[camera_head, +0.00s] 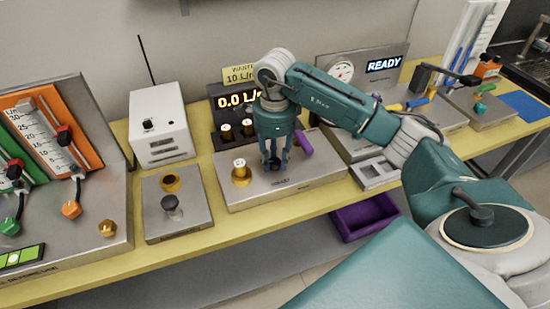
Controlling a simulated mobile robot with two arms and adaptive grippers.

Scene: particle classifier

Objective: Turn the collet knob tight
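My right gripper (275,160) points straight down over a grey metal fixture block (325,172) at the middle of the bench. Its fingers are close around a small dark part on the block; whether they touch it is too small to tell. The gripper hides most of this spot, and I cannot tell for sure whether the part is the collet knob. A brass fitting with a white top (241,174) stands upright on the block, left of the fingers. A purple lever (303,143) sticks up just right of the gripper. My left gripper is not in view.
A display reading 0.0 (238,101) stands behind the block under a WANTED 10 sign (240,74). A plate with a brass ring and grey knob (178,225) lies left. A READY display (384,65) stands at the back right. A purple bin (365,218) sits below the bench edge.

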